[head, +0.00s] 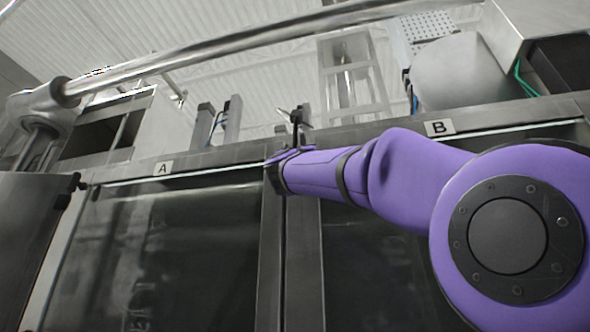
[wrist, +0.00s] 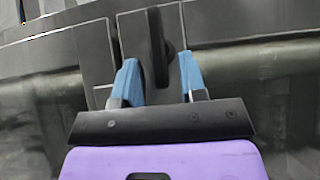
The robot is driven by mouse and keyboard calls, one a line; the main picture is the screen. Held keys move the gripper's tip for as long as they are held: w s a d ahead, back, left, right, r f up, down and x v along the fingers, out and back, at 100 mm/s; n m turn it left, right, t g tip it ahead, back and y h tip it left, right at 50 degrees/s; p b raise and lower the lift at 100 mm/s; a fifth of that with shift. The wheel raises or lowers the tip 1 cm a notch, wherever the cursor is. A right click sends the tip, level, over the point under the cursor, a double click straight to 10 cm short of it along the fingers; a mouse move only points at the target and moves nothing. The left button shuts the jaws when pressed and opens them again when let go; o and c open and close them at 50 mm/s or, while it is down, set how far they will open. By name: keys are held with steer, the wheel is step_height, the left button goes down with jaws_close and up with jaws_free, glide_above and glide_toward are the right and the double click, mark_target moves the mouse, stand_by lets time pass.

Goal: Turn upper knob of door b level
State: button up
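In the wrist view a dark, elongated knob (wrist: 157,45) stands roughly upright on a grey metal strip, just right of a vertical seam. It looks like the upper knob of door B, at that door's left edge. My gripper (wrist: 157,62) is open, with one blue finger on each side of the knob and a visible gap to both. In the head view my purple arm reaches left across door B (head: 375,270), and its end is at the top of the post between the doors. The knob and fingertips cannot be made out clearly there.
Door A (head: 180,250), a dark glass panel, is left of the post. Labels A (head: 163,168) and B (head: 440,128) sit on the top frame. A thick metal pipe (head: 230,45) runs above the doors. A dark knob-like part (head: 76,182) is at far left.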

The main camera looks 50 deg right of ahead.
steer(key=shift+x, duration=0.85)
steer(key=shift+c, duration=0.2)
jaws_close()
steer(key=shift+m+g+h, duration=0.3)
steer(key=shift+m+g, duration=0.4)
steer(key=shift+m, duration=0.1)
steer(key=shift+w+a+r+m+g+y, duration=0.2)
steer(key=shift+m+g+y, duration=1)
steer(key=shift+m+g, duration=2.1)
steer(key=shift+w+a+r+m+g+y, duration=0.1)
steer(key=shift+w+r+m+g+y, duration=0.2)
steer(key=shift+m+g+y, duration=2.8)
steer(key=shift+w+a+r+m+g+h, duration=0.25)
steer(key=shift+m+g+h, duration=0.95)
steer(key=shift+m, duration=4.1)
steer(key=shift+d+m+g+y, duration=0.15)
steer(key=shift+m+g+y, duration=0.35)
steer(key=shift+y, duration=0.5)
